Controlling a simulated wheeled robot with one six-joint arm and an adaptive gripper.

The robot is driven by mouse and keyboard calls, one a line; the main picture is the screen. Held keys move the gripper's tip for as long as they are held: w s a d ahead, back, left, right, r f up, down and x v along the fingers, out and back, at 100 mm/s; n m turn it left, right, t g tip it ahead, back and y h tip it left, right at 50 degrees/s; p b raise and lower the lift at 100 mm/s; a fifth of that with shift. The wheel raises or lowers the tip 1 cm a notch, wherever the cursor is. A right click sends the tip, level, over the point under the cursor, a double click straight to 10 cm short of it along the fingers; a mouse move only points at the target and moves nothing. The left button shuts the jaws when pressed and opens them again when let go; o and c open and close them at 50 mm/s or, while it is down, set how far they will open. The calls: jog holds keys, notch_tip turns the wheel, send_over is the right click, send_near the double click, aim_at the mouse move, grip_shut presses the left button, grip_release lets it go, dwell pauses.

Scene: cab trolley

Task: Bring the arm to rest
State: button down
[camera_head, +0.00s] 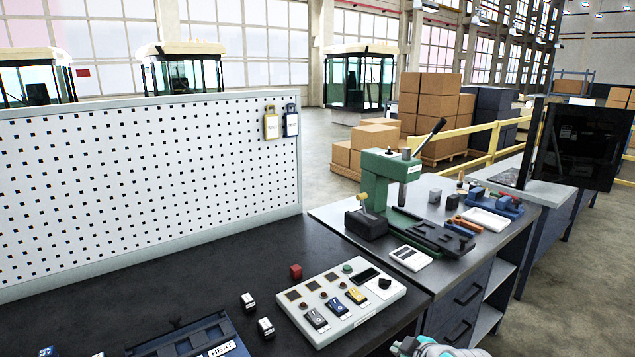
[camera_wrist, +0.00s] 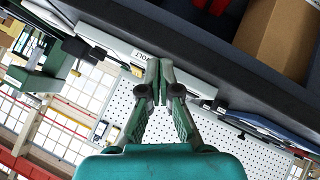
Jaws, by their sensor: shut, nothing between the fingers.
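My gripper (camera_wrist: 159,70) is shut and empty, its two fingertips together in the middle of the wrist view. In the head view only a small teal and grey part of my arm's end shows at the bottom edge, right of the control panel. The rest of the arm is out of frame. The wrist picture is tilted nearly upside down, with the dark bench (camera_wrist: 225,62) above the fingers and the white pegboard (camera_wrist: 240,150) below them. I cannot tell whether the fingers touch anything there.
The control panel (camera_head: 318,325) lies on the dark bench (camera_head: 195,285), near small blocks and a blue tray (camera_head: 185,340). A green press (camera_head: 380,175) stands on the bench behind. The pegboard (camera_head: 150,180) rises at left. A cardboard box (camera_wrist: 280,40) shows in the wrist view.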

jog(key=s+f+m+t+h, duration=0.1)
jog(key=s+f+m, duration=0.2)
jog(key=s+f, duration=0.7)
jog(key=s+f+m+t+h, duration=0.1)
jog(key=s+f+m+t, duration=0.15)
jog(key=s+f, duration=0.75)
jog(key=s+r+m, duration=0.1)
jog(key=s+r, duration=0.3)
jog(key=s, duration=0.6)
jog(key=s+r+m+t, duration=0.1)
jog(key=s+r+m, duration=0.1)
jog(key=s+r, duration=0.3)
jog(key=s+r+m, duration=0.2)
jog(key=s+r, duration=0.3)
jog(key=s, duration=0.9)
jog(key=shift+s+d+r+t, duration=0.15)
jog(key=shift+s+r+t, duration=0.1)
jog(key=shift+s+t, duration=0.1)
